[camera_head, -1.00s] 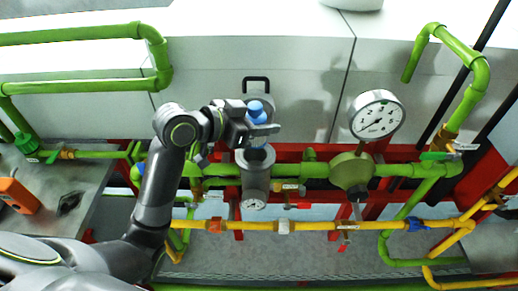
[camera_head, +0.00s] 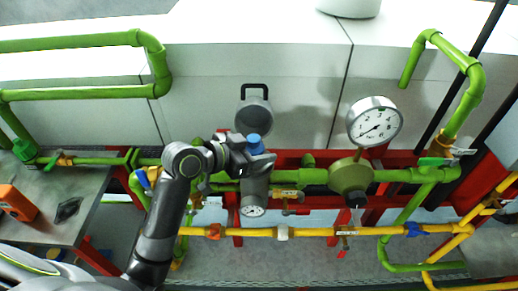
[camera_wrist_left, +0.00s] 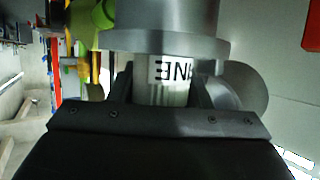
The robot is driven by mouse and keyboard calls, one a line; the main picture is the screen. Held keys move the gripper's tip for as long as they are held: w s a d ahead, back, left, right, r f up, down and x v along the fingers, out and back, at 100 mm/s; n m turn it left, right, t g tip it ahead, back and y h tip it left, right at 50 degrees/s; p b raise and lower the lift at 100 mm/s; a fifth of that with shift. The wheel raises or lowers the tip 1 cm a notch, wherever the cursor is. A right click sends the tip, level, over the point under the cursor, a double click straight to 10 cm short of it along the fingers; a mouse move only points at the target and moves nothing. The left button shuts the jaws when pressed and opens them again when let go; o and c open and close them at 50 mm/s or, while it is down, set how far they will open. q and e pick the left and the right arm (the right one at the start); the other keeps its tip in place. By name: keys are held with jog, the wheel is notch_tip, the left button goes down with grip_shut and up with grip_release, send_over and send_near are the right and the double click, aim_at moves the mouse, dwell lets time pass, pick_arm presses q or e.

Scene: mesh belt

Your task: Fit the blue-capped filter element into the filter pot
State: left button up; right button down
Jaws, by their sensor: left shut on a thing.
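The filter element shows its blue cap (camera_head: 254,144) in the head view, just above the mouth of the grey filter pot (camera_head: 254,191). My left gripper (camera_head: 252,158) is shut on the element at the pot's top. In the left wrist view, the white lettered body of the element (camera_wrist_left: 168,74) stands between the fingers of my left gripper (camera_wrist_left: 160,90). The pot's grey rim (camera_wrist_left: 165,44) covers the element's far end, so it appears to be at or inside the mouth. The depth is hidden. My right gripper is not in view.
The pot's grey lid (camera_head: 255,112) with a black handle stands open behind it. A pressure gauge (camera_head: 375,122) rises to the right on the green pipe (camera_head: 400,175). A yellow pipe (camera_head: 330,232) crosses in front. An orange box (camera_head: 16,202) lies on the left bench.

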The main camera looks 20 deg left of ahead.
pick_arm(q)
jog(key=shift+f, duration=0.35)
jog(key=o, duration=0.7)
jog(key=shift+o, duration=0.2)
jog(key=shift+r, duration=0.15)
jog(key=shift+r+p, duration=0.45)
jog(key=shift+r, duration=0.3)
jog(key=b+v, duration=0.1)
jog(key=v, duration=1)
jog(key=shift+s+a, duration=0.25)
jog(key=shift+s, duration=0.1)
